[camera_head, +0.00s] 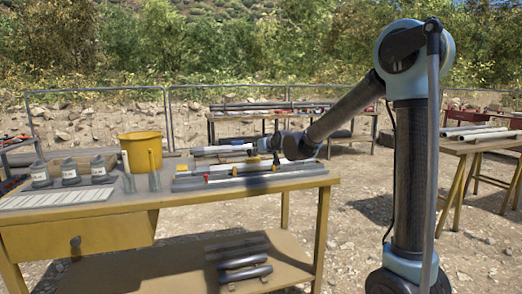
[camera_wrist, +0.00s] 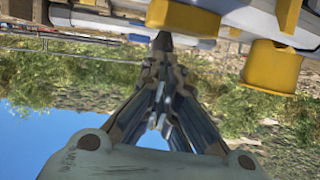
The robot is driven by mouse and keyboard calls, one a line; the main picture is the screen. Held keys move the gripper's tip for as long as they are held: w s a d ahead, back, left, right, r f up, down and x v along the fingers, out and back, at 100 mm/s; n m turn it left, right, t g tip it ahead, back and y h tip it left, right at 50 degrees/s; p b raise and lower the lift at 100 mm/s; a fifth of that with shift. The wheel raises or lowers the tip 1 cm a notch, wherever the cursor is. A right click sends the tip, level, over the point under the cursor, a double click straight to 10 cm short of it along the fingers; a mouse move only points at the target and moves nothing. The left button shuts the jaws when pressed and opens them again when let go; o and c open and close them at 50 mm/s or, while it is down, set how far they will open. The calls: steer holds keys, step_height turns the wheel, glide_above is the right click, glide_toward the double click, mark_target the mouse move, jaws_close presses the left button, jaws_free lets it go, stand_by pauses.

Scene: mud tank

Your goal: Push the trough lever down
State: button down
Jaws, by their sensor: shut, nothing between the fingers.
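An assembly of grey and white pipes (camera_head: 215,181) with yellow and red fittings lies on the right half of the yellow workbench. I cannot single out the trough lever with certainty. My gripper (camera_head: 276,140) is over the back of this assembly, small and partly merged with the wrist. In the wrist view my gripper (camera_wrist: 163,42) is shut and empty, its tips close to a yellow fitting (camera_wrist: 185,17) on a pipe. I cannot tell whether the tips touch anything.
The yellow workbench (camera_head: 100,211) also holds a yellow bucket (camera_head: 141,150), several grey bottles (camera_head: 70,173) and a white sheet (camera_head: 58,199). Dark cylinders (camera_head: 245,272) lie on its lower shelf. Another table with pipes (camera_head: 478,133) stands right. A metal fence (camera_head: 168,105) runs behind.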

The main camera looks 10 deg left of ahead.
steer(key=shift+x, duration=1.75)
